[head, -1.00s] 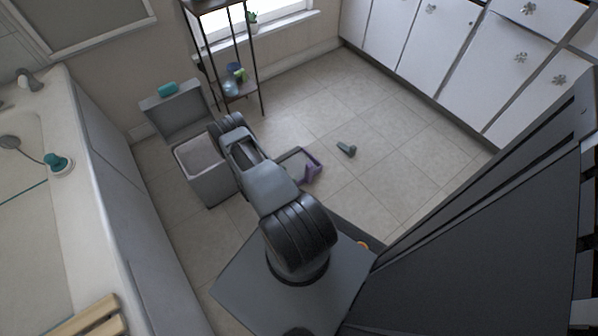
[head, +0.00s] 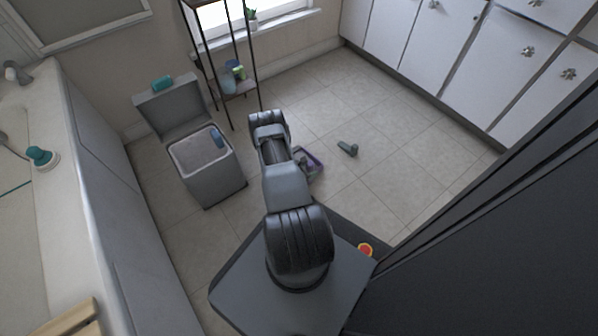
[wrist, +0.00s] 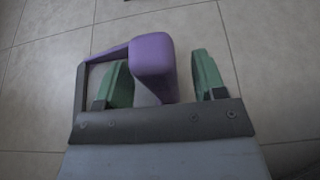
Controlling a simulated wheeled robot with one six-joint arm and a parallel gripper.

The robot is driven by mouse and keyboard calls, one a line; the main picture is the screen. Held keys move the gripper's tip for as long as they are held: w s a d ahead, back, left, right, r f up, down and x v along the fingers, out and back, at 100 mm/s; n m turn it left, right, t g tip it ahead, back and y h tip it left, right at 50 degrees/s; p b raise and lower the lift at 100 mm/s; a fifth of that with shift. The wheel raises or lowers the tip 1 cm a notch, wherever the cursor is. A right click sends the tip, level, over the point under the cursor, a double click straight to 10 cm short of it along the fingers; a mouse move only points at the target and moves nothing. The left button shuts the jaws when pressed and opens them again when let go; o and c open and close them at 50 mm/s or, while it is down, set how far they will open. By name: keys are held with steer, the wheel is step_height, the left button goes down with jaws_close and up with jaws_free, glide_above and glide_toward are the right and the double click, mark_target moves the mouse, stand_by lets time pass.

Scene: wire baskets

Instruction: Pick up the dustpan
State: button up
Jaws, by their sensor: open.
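The purple dustpan (head: 315,161) lies on the tiled floor just beyond my arm in the head view, and my arm hides part of it. In the wrist view its thick purple handle (wrist: 152,62) shows large, with a dark-edged frame to its left. My gripper (wrist: 161,66) has two green fingers standing apart, with the purple handle between them. The left finger is close to the handle and a gap shows on the right. I cannot tell whether either finger touches it.
A grey bin (head: 210,170) with its lid open stands left of my arm, a blue item inside. A small grey-green object (head: 348,149) lies on the floor to the right. A metal shelf (head: 228,70) stands behind.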

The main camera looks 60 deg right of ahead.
steer(key=shift+s+d+f, duration=0.15)
steer(key=shift+d+f, duration=0.05)
steer(key=shift+d, duration=0.25)
steer(key=shift+c, duration=0.3)
jaws_close()
